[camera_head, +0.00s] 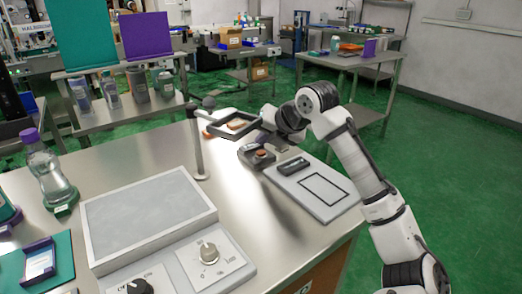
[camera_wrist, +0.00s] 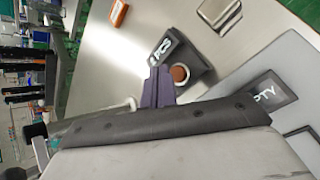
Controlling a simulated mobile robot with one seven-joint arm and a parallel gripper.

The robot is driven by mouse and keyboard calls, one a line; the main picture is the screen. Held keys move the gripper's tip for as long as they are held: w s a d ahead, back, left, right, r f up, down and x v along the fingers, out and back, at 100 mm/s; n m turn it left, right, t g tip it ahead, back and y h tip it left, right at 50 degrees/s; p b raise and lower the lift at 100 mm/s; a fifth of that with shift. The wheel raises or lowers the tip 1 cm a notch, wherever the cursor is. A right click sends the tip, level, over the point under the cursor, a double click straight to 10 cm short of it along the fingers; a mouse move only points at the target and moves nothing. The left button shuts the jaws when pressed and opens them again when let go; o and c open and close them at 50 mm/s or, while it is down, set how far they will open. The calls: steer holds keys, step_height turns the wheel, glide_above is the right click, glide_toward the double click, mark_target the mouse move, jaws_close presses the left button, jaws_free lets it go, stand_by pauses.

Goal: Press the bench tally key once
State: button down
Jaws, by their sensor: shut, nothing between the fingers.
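The bench tally key (camera_head: 249,158) is a dark, sloped box on the steel bench with a round orange-brown button (camera_head: 261,154). In the wrist view the box (camera_wrist: 196,52) shows white letters "PCS", and its button (camera_wrist: 180,74) is uncovered. My gripper (camera_head: 266,138) is above and just behind the box in the head view, partly hidden by my wrist. In the wrist view its purple fingers (camera_wrist: 159,72) are together and empty, with the tips beside the button on its left. Whether they touch the box, I cannot tell.
A pale plate (camera_head: 335,208) with a black rectangle and a dark display (camera_head: 293,166) lies right of the key. A grey pad (camera_head: 145,218) and a knob panel (camera_head: 228,262) lie nearer the front.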

mark_target(264, 153)
steer(key=shift+r+p, duration=1.55)
steer(key=shift+r, duration=0.7)
steer(key=shift+r, duration=0.1)
